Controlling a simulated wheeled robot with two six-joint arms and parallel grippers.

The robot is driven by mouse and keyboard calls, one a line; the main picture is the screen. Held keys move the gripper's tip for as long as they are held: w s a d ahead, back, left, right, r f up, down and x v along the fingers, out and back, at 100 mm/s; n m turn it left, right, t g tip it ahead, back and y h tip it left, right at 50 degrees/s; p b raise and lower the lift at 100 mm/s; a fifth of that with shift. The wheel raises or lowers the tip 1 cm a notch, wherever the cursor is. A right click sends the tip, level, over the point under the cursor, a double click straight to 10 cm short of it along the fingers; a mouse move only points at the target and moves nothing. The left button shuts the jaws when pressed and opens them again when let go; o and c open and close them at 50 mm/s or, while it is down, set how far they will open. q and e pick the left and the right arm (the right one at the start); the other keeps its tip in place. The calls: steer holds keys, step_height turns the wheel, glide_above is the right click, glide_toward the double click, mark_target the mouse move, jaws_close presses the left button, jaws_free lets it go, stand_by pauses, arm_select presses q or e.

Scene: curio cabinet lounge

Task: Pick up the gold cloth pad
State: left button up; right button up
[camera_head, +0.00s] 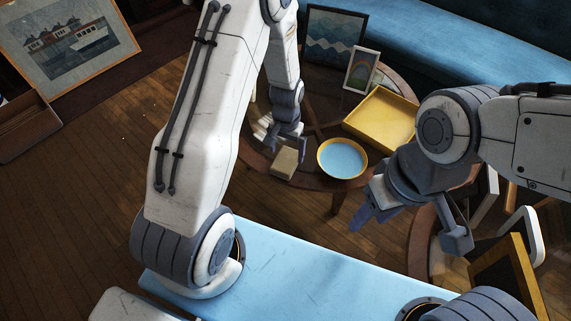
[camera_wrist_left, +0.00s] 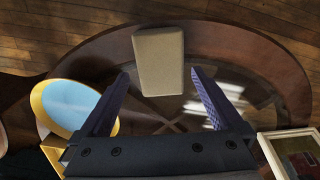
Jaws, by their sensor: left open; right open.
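The gold cloth pad (camera_head: 284,163) is a small beige-gold block lying on the round wooden table (camera_head: 331,183), near its front left edge. In the left wrist view the pad (camera_wrist_left: 158,58) lies just beyond the fingertips, roughly centred between them. My left gripper (camera_head: 284,143) is open and empty, close above the pad; its two fingers also show in the left wrist view (camera_wrist_left: 160,74). My right gripper (camera_head: 411,228) is open and empty, to the right of the table's front, away from the pad.
A yellow-rimmed blue bowl (camera_head: 342,159) stands right of the pad, with a yellow tray (camera_head: 382,119) behind it. Picture frames (camera_head: 361,71) stand at the table's back. A white-framed picture (camera_wrist_left: 290,152) shows at the lower right of the left wrist view.

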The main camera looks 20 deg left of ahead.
mark_target(286, 159)
arm_select(q)
step_height(286, 159, down, 5)
steer(key=shift+r+b, duration=0.1)
steer(key=shift+b, duration=1.1)
steer(key=c, duration=1.2)
steer(key=shift+o, duration=0.2)
steer(key=shift+r, duration=0.1)
steer(key=shift+r+p, duration=0.4)
steer(key=shift+r, duration=0.15)
steer(key=r, duration=0.1)
steer(key=r+p, duration=0.2)
steer(key=shift+w+d+r, duration=0.1)
steer(key=shift+d+r, duration=0.2)
steer(key=shift+r, duration=0.1)
steer(key=w+d+r+p, duration=0.3)
steer(key=d+r, duration=0.3)
steer(key=d, duration=0.4)
steer(key=shift+d, duration=0.3)
